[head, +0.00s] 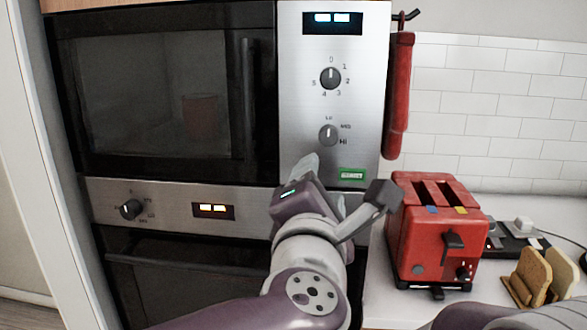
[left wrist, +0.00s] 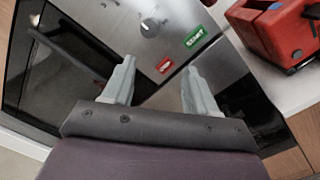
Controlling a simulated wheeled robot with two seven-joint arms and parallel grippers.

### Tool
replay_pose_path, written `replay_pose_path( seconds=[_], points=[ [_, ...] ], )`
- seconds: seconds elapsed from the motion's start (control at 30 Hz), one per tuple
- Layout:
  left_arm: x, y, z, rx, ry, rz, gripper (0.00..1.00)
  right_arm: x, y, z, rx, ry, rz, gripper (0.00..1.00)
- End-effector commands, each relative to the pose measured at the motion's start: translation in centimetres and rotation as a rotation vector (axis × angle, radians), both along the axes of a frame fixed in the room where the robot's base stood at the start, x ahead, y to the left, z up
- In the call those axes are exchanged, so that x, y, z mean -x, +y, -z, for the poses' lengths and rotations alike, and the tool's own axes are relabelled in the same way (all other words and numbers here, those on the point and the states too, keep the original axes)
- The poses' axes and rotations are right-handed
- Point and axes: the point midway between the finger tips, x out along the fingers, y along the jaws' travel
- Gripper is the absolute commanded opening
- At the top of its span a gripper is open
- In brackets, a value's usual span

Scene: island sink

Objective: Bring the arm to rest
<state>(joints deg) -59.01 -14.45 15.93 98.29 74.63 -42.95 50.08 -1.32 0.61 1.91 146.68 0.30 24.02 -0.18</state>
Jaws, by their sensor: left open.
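My left arm reaches up from the bottom middle of the head view. Its gripper (head: 320,182) is in front of the steel control panel (head: 300,110) of the microwave, near the panel's lower edge. In the left wrist view the two pale fingers of this gripper (left wrist: 160,72) stand apart with nothing between them. The panel's green start label (left wrist: 201,37) and a red label (left wrist: 164,65) show beyond the fingers. Whether the fingers touch the panel, I cannot tell. My right gripper is not in view.
A red toaster (head: 435,232) stands on the white counter (head: 385,292) just right of my left gripper. Bread slices (head: 530,275) stand further right. A red mitt (head: 399,95) hangs beside the panel. A second oven (head: 190,275) is below the microwave (head: 160,100).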

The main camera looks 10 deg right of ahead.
Motion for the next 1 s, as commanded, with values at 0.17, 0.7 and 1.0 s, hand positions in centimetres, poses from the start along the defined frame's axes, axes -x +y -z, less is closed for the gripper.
replay_pose_path(
  seconds=[0.17, 0.7, 1.0],
  points=[
    [-6.4, 5.5, 14.7, -0.880, -0.009, 0.165, 0.58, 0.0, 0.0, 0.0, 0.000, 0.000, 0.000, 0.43],
    [9.8, 29.0, 41.4, -1.778, 0.541, 1.251, 0.58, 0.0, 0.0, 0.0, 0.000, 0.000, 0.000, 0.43],
    [10.0, 29.0, 28.1, -1.785, 0.535, 1.266, 0.58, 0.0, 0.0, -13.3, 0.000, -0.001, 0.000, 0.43]
  ],
)
